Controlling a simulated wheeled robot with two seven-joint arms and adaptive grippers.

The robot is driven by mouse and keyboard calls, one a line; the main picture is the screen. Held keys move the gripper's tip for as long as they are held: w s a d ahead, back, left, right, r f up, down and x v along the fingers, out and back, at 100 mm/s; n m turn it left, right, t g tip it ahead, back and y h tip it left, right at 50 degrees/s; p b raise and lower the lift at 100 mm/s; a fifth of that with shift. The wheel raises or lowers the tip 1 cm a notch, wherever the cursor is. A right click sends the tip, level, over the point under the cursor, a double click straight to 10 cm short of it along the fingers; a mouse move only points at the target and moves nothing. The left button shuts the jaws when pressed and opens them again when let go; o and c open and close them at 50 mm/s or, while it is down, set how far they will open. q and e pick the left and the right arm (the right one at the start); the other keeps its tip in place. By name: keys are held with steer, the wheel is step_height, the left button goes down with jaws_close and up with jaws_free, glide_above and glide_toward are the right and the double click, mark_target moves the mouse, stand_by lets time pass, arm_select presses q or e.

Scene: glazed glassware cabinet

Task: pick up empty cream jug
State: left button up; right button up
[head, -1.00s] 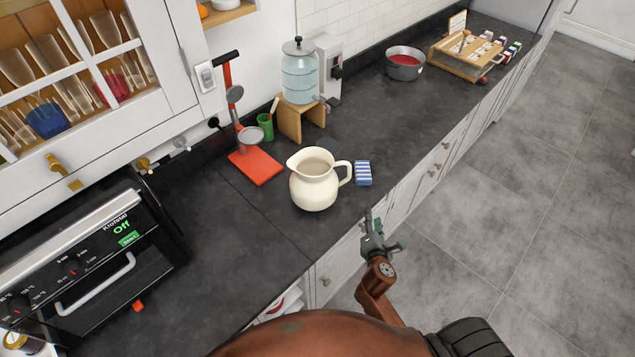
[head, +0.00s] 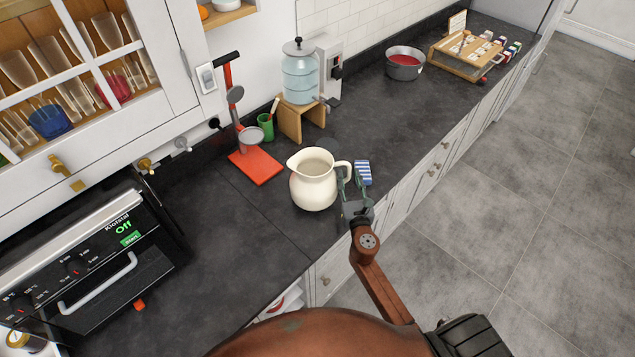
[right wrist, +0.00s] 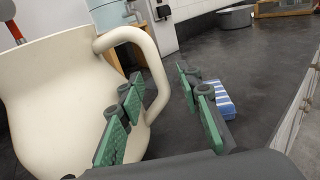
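The cream jug (head: 314,184) stands upright on the dark counter, its handle (head: 345,173) toward my right gripper. Its inside looks empty in the head view. My right gripper (head: 352,186) is open beside the handle. In the right wrist view, the jug (right wrist: 45,95) fills the left side. The two green fingers of the right gripper (right wrist: 162,118) stand apart, with the lower part of the handle (right wrist: 158,85) near the left finger. I cannot tell whether they touch. My left gripper is not in view.
A blue-and-white striped sponge (head: 363,172) lies just beyond the gripper. A red-based press stand (head: 256,167), a water dispenser (head: 299,80) and a pot (head: 405,64) stand farther back. An oven (head: 90,265) is at left. Counter left of the jug is clear.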

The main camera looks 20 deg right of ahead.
steer(key=shift+x, duration=0.8)
steer(key=shift+f, duration=0.1)
steer(key=shift+c, duration=0.3)
jaws_close()
